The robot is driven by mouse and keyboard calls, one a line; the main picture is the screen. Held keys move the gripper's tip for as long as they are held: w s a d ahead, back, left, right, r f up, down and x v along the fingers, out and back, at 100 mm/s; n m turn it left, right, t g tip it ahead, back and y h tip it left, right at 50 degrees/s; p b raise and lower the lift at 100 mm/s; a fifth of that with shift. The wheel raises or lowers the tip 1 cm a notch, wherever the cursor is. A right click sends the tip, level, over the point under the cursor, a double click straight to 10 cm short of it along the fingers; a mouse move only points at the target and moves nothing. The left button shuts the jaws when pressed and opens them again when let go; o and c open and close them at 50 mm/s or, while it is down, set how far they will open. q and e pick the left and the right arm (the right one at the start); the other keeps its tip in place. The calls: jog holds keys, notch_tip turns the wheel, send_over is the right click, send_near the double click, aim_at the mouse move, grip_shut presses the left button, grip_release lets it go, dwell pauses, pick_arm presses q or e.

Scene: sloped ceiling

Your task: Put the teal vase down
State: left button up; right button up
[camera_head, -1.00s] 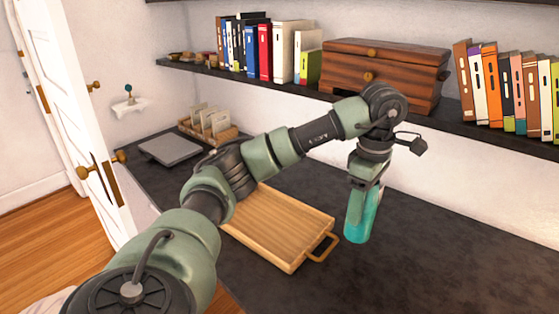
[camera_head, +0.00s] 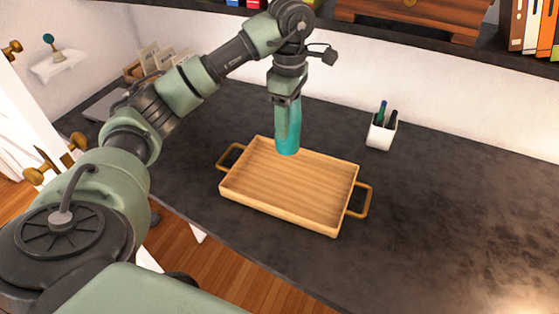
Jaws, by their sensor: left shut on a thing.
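The teal vase (camera_head: 288,140) hangs upright in my left gripper (camera_head: 287,104), which is shut on its upper part. The vase's lower end overlaps the back rim of the wooden tray (camera_head: 278,222) in the picture. I cannot tell whether it is above the tray or behind it, or whether it touches anything. The gripper and wrist hide the vase's top. My right gripper is not in view.
The tray, with a handle at each end, looks empty on the dark counter (camera_head: 440,215). A white pen cup (camera_head: 381,132) stands behind it to the right. The counter's right side is clear. A shelf (camera_head: 350,27) with books and a wooden chest runs above the back.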

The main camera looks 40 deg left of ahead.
aim_at(291, 143)
pick_arm(q)
jog(key=f, duration=0.2)
jog(key=f+p, duration=0.1)
jog(key=f, duration=0.1)
jog(key=d+f+p, duration=0.1)
jog(key=f, duration=0.5)
jog(key=f+p, duration=0.1)
jog(key=f, duration=0.2)
jog(key=f+p, duration=0.1)
jog(key=f, duration=0.3)
jog(key=shift+a+f, duration=0.1)
jog(key=shift+a, duration=0.15)
jog(key=shift+f+b, duration=0.2)
jog(key=shift+b, duration=0.1)
jog(key=o, duration=1.6)
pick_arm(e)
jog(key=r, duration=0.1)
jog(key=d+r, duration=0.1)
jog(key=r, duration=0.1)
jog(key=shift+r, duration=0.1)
pick_arm(q)
jog(key=shift+r, duration=0.1)
